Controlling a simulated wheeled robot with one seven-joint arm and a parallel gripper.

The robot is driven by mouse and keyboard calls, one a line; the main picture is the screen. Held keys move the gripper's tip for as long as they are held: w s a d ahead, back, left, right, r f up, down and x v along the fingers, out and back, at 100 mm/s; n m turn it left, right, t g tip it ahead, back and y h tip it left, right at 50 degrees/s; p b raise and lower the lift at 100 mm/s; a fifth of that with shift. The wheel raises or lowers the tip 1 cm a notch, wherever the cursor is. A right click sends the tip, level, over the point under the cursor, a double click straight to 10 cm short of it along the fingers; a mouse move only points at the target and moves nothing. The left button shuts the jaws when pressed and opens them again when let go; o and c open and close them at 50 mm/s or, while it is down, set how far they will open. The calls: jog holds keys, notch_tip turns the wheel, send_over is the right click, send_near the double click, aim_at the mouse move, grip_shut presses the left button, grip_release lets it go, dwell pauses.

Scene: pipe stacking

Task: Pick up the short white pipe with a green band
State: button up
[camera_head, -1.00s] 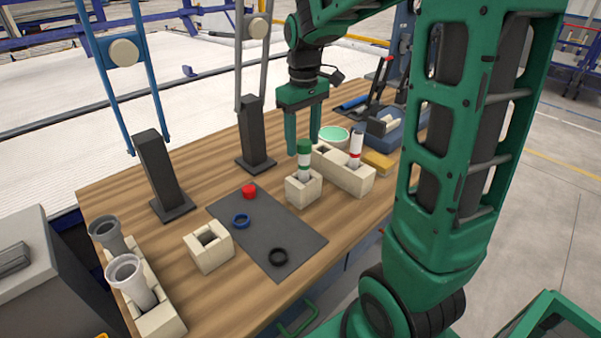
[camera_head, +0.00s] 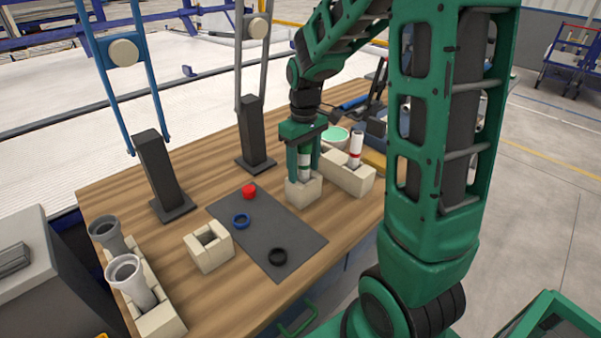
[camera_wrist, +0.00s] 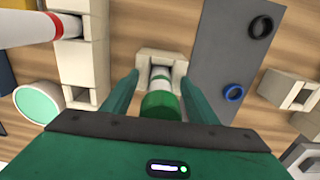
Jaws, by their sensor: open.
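The short white pipe with a green band (camera_head: 304,170) stands upright in a beige square holder (camera_head: 303,193) on the wooden table. My gripper (camera_head: 304,166) is lowered over it, with one finger on each side of the pipe. In the wrist view the pipe's green top (camera_wrist: 160,104) lies between the two open fingers (camera_wrist: 158,96), with gaps visible on both sides. The pipe's lower end is hidden inside the holder (camera_wrist: 163,60).
A white pipe with a red band (camera_head: 355,148) stands close by in a longer beige holder (camera_head: 350,180). A grey mat (camera_head: 290,232) holds blue, black and red rings. An empty beige holder (camera_head: 208,247) and grey pipes (camera_head: 128,272) stand left.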

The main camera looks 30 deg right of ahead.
grip_shut()
jog(key=shift+r, duration=0.1)
notch_tip(320, 180, up, 10)
jog(key=shift+f, duration=0.1)
dwell(0.4)
